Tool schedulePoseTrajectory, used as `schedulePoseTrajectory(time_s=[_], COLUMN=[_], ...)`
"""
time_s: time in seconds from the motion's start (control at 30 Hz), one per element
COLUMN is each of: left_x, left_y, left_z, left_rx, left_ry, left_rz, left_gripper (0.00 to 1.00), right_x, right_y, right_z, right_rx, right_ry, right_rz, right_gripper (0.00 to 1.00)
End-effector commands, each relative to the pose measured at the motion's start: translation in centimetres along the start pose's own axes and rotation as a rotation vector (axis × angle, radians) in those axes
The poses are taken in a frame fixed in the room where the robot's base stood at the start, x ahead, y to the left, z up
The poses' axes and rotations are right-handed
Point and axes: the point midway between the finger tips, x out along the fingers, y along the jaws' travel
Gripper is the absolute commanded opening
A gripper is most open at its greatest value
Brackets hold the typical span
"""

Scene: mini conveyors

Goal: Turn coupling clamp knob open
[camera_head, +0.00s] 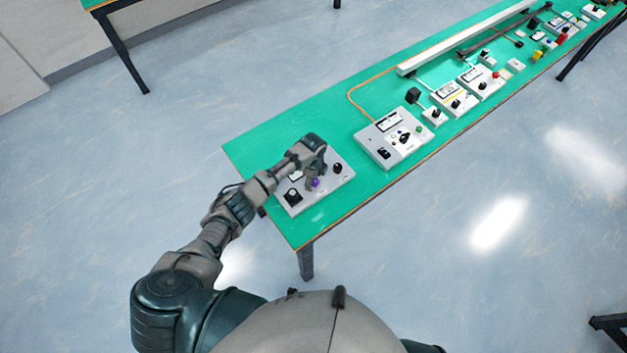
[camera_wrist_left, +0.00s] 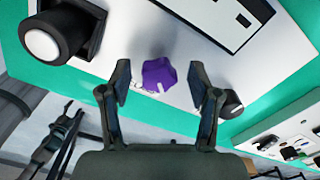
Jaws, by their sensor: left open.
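A purple knob (camera_head: 315,183) sits on a grey control panel (camera_head: 293,208) at the near left end of the green table. In the left wrist view the purple knob (camera_wrist_left: 159,73) has a lobed shape and lies between and beyond my fingertips. My left gripper (camera_wrist_left: 163,85) is open, with one finger on each side of the knob; I see a gap on both sides. In the head view my left gripper (camera_head: 315,168) is over the panel and partly hides it. My right gripper is not in view.
The panel also carries a black knob with a white cap (camera_wrist_left: 45,42) and a small black knob (camera_wrist_left: 231,104). A second control panel (camera_head: 372,143) stands to the right on the green table (camera_head: 258,147), with several small devices further along. The floor in front is clear.

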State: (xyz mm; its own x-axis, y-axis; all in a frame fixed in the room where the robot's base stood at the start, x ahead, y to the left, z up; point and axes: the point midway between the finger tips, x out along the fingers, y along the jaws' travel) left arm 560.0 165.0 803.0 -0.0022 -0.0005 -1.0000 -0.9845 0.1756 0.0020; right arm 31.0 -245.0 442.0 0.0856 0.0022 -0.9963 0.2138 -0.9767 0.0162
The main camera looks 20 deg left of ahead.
Motion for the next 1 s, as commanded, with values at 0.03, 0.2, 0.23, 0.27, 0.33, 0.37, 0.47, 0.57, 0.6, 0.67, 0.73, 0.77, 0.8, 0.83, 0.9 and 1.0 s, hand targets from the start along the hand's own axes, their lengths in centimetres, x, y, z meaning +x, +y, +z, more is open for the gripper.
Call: schedulePoseTrajectory(time_s=[0.03, 0.2, 0.23, 0.27, 0.33, 0.37, 0.47, 0.57, 0.6, 0.67, 0.73, 0.77, 0.8, 0.83, 0.9, 1.0], left_x=[-0.9, -4.7, -5.3, -6.0, -7.4, -8.0, -9.5, -10.4, -10.7, -10.8, -10.9, -10.9, -10.9, -10.9, -10.9, -10.9], left_y=[-0.1, -0.1, -0.1, -0.1, -0.2, -0.2, -0.2, -0.1, -0.1, -0.1, -0.1, -0.1, -0.1, -0.1, -0.1, -0.1], left_z=[0.1, 0.1, 0.1, 0.1, 0.0, 0.0, 0.0, 0.0, 0.0, 0.0, 0.0, 0.0, 0.0, 0.0, 0.0, 0.0], left_rx=[0.0, 0.0, 0.0, 0.0, 0.001, 0.001, -0.001, -0.001, 0.0, -0.001, -0.001, -0.001, -0.001, -0.001, -0.001, -0.001], left_ry=[0.0, 0.0, 0.0, -0.001, 0.0, 0.0, 0.0, 0.0, 0.0, 0.0, 0.0, 0.0, 0.0, 0.0, 0.0, 0.0], left_rz=[-0.003, -0.005, -0.006, -0.004, -0.004, -0.004, -0.002, -0.001, 0.0, 0.0, 0.0, 0.0, 0.0, 0.0, 0.0, 0.0], left_gripper=[0.62, 0.62, 0.62, 0.62, 0.62, 0.62, 0.62, 0.62, 0.62, 0.62, 0.62, 0.62, 0.62, 0.62, 0.62, 0.62], right_x=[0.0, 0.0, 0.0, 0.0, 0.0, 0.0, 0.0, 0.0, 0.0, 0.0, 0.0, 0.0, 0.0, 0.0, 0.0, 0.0], right_y=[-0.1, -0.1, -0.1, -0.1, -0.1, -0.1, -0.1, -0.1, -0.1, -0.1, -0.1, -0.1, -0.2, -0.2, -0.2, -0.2], right_z=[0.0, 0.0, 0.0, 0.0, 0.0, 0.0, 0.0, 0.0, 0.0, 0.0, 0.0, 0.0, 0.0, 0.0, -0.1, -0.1], right_rx=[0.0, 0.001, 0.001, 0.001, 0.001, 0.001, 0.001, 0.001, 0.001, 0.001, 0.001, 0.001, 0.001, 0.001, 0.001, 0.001], right_ry=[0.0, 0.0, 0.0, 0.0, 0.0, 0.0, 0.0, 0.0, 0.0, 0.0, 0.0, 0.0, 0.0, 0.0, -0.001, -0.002], right_rz=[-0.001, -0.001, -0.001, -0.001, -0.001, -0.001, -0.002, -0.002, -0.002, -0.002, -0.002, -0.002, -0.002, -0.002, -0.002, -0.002], right_gripper=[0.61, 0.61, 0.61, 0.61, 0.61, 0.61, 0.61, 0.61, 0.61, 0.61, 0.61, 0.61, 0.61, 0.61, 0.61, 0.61])
